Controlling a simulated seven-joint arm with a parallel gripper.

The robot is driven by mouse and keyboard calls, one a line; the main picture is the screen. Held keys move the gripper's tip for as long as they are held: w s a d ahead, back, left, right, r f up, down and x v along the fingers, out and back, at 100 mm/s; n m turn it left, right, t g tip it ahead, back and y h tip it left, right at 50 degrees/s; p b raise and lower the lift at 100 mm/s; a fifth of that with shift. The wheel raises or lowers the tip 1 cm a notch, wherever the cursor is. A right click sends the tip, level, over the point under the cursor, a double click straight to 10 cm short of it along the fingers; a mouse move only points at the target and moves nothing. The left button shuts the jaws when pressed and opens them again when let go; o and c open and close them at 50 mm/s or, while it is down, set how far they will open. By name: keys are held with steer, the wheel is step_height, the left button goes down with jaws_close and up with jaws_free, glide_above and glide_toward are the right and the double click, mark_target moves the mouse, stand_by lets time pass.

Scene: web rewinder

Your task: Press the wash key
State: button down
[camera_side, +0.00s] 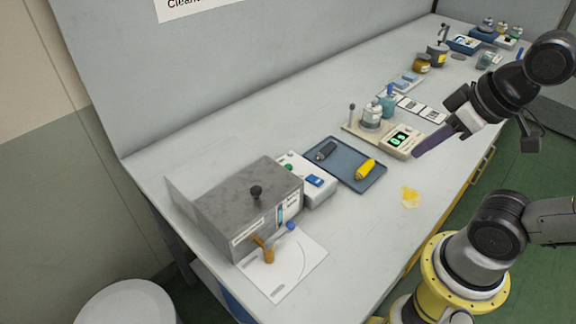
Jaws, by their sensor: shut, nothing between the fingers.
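No label reading "wash" is legible, so I cannot tell which key is the wash key. A white control box (322,198) beside the grey metal box carries a blue key (315,181) and a green button (289,168). A cream device with a lit green display (399,139) stands farther back; small marks on its face are too small to read. My gripper (418,153) is shut and empty, with its long purple-grey fingers pointing down-left. Its tips appear just right of the cream device in the picture; I cannot tell their height above the bench.
A blue tray (343,182) holds a dark-handled tool and a yellow one (366,169). A yellow spill (411,197) lies near the front edge. The grey metal box (235,205) has a tap over a white sheet (290,272). Bottles (388,104) stand behind the cream device.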

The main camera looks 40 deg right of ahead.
steer(key=w+d+r+m+t, duration=0.1)
steer(key=w+r+m+t, duration=0.35)
steer(key=w, duration=0.55)
steer(key=m+y, duration=0.1)
steer(key=m, duration=0.2)
glide_above(288, 167)
step_height(288, 167, down, 15)
steer(key=shift+s+f+g, duration=0.2)
steer(key=shift+s+g, duration=0.25)
steer(key=shift+s, duration=0.05)
steer(key=shift+f, duration=0.15)
steer(key=shift+f, duration=4.25)
steer(key=shift+f, duration=0.15)
steer(key=shift+f, duration=0.25)
